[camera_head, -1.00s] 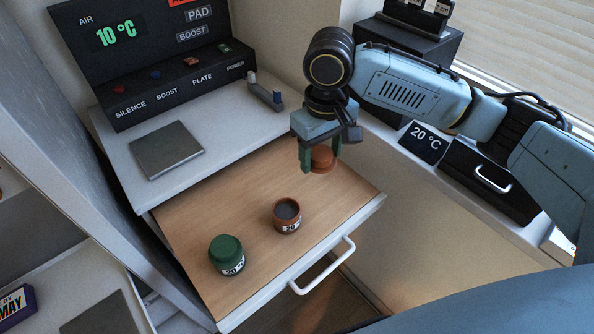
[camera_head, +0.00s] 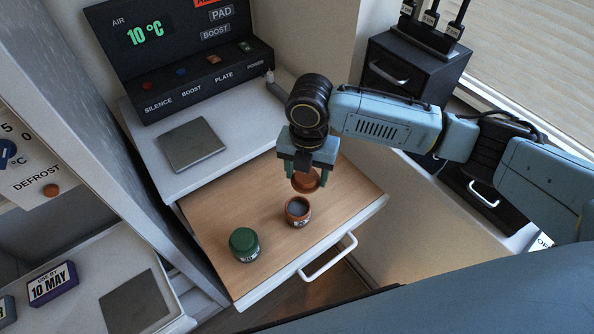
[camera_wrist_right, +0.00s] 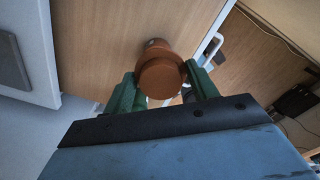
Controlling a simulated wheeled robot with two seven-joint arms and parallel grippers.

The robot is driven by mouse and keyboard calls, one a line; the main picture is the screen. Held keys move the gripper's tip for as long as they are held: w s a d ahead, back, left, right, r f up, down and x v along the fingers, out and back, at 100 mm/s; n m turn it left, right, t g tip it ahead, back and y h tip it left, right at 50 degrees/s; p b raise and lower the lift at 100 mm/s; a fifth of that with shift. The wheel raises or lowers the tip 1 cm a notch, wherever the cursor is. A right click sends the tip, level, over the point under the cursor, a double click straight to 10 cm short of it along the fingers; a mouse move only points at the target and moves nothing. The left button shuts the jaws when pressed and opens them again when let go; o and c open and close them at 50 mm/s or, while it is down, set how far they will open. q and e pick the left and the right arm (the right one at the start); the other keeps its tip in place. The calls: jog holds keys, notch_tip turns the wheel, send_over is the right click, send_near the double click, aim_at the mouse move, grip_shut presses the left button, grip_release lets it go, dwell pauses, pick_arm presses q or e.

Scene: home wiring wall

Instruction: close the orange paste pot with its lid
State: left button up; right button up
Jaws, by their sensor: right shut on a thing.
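The orange paste pot (camera_head: 298,212) stands upright and uncovered on the wooden drawer surface, with grey paste in its mouth. My right gripper (camera_head: 306,178) is shut on the orange lid (camera_head: 306,183), holding it above and just behind the pot, apart from it. In the right wrist view the lid (camera_wrist_right: 160,76) sits between the green fingers, and part of the pot (camera_wrist_right: 155,44) shows beyond it; the rest is hidden by the lid. My left gripper is not in view.
A green lidded pot (camera_head: 244,244) stands left of the orange pot. The open drawer has a white handle (camera_head: 328,258) at its front. A grey plate (camera_head: 190,145) lies on the white counter. A control panel (camera_head: 190,70) stands behind.

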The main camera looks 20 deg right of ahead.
jog(key=n, duration=0.2)
jog(key=a+n+p, duration=0.1)
jog(key=n, duration=0.1)
jog(key=n+p, duration=0.1)
jog(key=n, duration=0.2)
jog(key=shift+s+a, duration=0.25)
jog(key=shift+s, duration=0.1)
jog(key=n, duration=0.1)
jog(key=n+p, duration=0.1)
jog(key=shift+s+a+f+n, duration=0.15)
jog(key=shift+a+n, duration=0.15)
jog(key=shift+n, duration=0.1)
jog(key=shift+s+a+f+n, duration=0.1)
jog(key=shift+a+f+n, duration=0.05)
jog(key=shift+n, duration=0.85)
jog(key=shift+p, duration=0.4)
jog(key=shift+f+b, duration=1.7)
jog(key=shift+f, duration=1.15)
jog(key=shift+p, duration=0.85)
